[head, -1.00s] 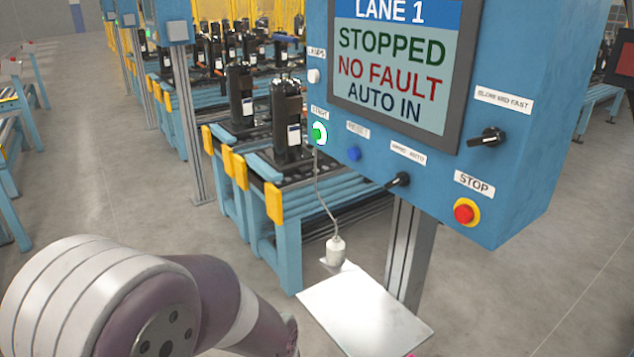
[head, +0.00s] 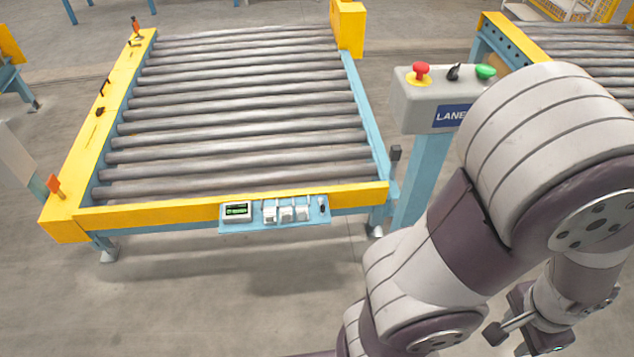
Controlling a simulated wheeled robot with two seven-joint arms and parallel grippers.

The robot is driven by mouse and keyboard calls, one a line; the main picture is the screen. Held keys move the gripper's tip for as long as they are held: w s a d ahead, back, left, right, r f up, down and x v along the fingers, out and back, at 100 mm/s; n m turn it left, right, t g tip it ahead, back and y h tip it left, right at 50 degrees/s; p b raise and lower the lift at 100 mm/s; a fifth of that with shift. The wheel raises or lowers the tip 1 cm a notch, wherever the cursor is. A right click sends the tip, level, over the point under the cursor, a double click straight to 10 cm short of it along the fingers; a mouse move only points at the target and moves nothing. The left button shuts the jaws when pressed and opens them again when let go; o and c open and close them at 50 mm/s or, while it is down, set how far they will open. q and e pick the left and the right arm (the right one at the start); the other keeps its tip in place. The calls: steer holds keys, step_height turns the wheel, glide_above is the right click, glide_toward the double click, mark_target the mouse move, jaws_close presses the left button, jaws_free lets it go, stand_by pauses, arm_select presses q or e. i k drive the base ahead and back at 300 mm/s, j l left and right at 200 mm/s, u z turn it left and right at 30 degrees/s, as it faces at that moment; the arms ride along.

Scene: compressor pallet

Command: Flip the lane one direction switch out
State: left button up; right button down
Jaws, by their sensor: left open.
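A grey control box (head: 425,108) stands on a light blue post in the head view, right of the roller table. A black selector switch (head: 454,72) sits on its top, between a red stop button (head: 421,70) and a green button (head: 486,72). My right gripper is not in view.
A yellow-edged roller conveyor (head: 75,187) fills the left and middle. A small shelf (head: 275,222) on its front edge carries a display and several white items. Another conveyor (head: 495,38) stands at the back right. The floor in front is clear.

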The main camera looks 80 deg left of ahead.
mark_target(452, 75)
steer(key=u, duration=3.55)
steer(key=z, duration=1.45)
steer(key=i+j+z, duration=0.6)
steer(key=i, duration=0.2)
